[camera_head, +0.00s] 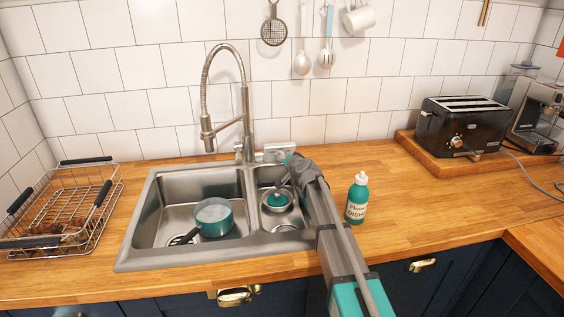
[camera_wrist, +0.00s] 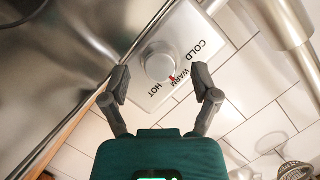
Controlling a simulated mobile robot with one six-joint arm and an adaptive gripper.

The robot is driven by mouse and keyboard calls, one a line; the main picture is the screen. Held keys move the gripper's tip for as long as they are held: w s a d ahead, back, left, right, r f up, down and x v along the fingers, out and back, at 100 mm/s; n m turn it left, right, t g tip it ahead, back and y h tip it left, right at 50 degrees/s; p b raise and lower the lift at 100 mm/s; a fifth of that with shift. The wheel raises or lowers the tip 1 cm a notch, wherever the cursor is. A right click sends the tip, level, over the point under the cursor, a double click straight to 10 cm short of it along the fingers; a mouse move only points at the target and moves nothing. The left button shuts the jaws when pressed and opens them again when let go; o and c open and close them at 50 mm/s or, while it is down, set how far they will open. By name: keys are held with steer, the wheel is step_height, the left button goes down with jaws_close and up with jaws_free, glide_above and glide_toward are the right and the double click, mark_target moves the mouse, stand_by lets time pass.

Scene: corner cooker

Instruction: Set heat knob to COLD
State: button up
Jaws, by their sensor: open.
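The heat knob (camera_wrist: 159,63) is a round silver dial on a light metal panel (camera_wrist: 196,22) in the wrist view. The panel is marked COLD, WARM and HOT, and the knob's red pointer (camera_wrist: 172,77) is at WARM. My gripper (camera_wrist: 160,84) is open and empty, with one finger on each side just short of the knob; I see no clear contact. In the head view the panel (camera_head: 279,147) shows as a small metal box behind the sink, beside the faucet. My gripper (camera_head: 288,163) is in front of it and hides the knob there.
The faucet (camera_head: 241,125) rises left of the panel. The sink (camera_head: 155,217) holds a teal pot (camera_head: 216,222) and a lidded teal item (camera_head: 276,199). A soap bottle (camera_head: 357,201) stands right of my arm. A dish rack (camera_head: 85,205) is left; a toaster (camera_head: 462,126) is right.

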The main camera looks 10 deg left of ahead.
steer(key=shift+w+a, duration=0.15)
steer(key=shift+w, duration=0.05)
jaws_close()
stand_by(0.4)
steer(key=shift+n, duration=0.3)
steer(key=n+h, duration=0.1)
steer(key=n, duration=0.1)
steer(key=n+h+p, duration=0.1)
steer(key=n+h, duration=0.1)
steer(key=n, duration=0.1)
steer(key=n+h+p, duration=0.1)
steer(key=n+h, duration=0.1)
steer(key=shift+s+a+t, duration=0.15)
steer(key=shift+a+t, duration=0.1)
steer(key=shift+t, duration=0.15)
stand_by(0.4)
steer(key=shift+n+h, duration=0.3)
steer(key=shift+n, duration=0.1)
